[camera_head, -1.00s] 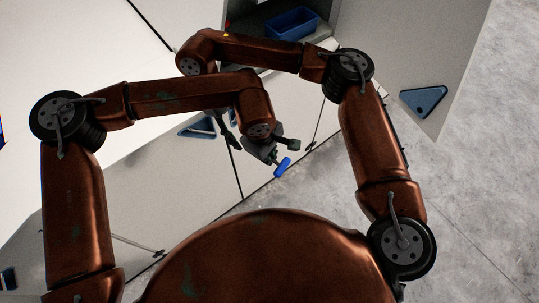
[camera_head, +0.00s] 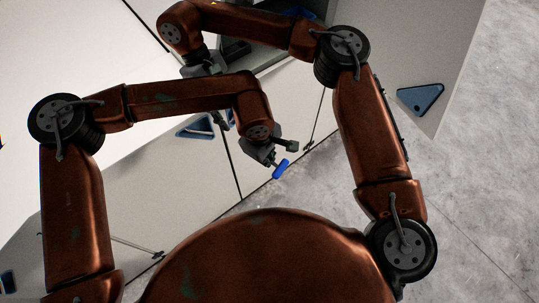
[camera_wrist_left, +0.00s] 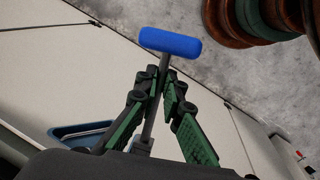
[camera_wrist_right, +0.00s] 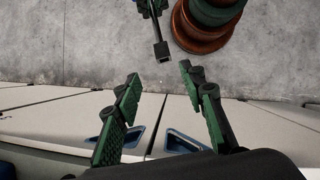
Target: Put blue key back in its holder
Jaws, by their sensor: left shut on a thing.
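The blue key has a blue bar handle (camera_wrist_left: 171,43) and a long grey shaft. It also shows in the head view (camera_head: 280,169). My left gripper (camera_wrist_left: 160,80) is shut on the shaft below the handle; in the head view it (camera_head: 280,157) is in front of the pale panels. The shaft's square end (camera_wrist_right: 162,51) shows near the top of the right wrist view. My right gripper (camera_wrist_right: 159,74) is open and empty; in the head view it is partly hidden behind my left forearm. I cannot make out the key's holder for sure.
A blue bin (camera_head: 297,12) at the top is mostly hidden by my right arm. Pale panels (camera_head: 285,115) carry blue triangular recesses (camera_head: 421,98), one of them (camera_head: 195,127) close to my left forearm. Bare concrete floor (camera_head: 480,180) lies at the right.

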